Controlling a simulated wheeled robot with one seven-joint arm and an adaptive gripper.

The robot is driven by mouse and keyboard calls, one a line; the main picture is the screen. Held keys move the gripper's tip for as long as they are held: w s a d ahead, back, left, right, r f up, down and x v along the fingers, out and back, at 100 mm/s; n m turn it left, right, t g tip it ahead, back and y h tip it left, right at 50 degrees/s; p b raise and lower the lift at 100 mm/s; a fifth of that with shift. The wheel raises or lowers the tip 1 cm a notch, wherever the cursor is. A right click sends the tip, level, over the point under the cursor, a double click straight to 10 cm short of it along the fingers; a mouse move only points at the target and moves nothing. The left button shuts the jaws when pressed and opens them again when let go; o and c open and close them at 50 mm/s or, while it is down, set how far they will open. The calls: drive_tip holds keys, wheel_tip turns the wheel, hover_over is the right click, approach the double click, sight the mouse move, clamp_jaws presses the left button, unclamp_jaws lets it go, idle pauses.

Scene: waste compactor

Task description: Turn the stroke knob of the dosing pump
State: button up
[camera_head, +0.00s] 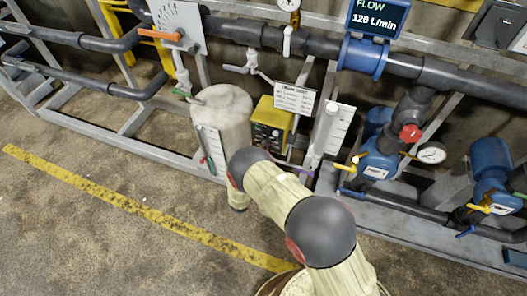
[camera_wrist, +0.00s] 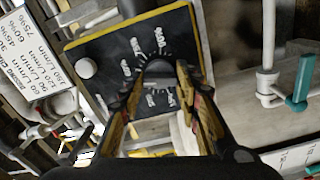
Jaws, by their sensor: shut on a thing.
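The dosing pump is a yellow box (camera_head: 270,115) with a dark front panel, standing beside the white tank in the head view. In the wrist view its black panel (camera_wrist: 110,48) fills the upper middle and looks tilted. A dark round knob (camera_wrist: 158,68) with white scale marks around it sits on the panel. My gripper (camera_wrist: 159,75) is shut on this knob, with one finger on each side. The fingers hide part of the knob, and its pointer cannot be made out. My arm hides the gripper in the head view.
A white tank (camera_head: 222,112) stands close to the left of the pump. A printed chart (camera_head: 295,98) hangs above it. A white button (camera_wrist: 86,68) is on the panel. Pipes and blue pumps (camera_head: 377,160) lie to the right. The floor at the left front is clear.

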drive_tip(key=shift+f+m+b, duration=0.1)
drive_tip(key=shift+m+b, duration=0.35)
drive_tip(key=shift+m, duration=0.65)
drive_tip(key=shift+d, duration=0.1)
drive_tip(key=o, duration=1.2)
drive_tip(key=shift+c, duration=0.2)
drive_tip(key=v, duration=1.2)
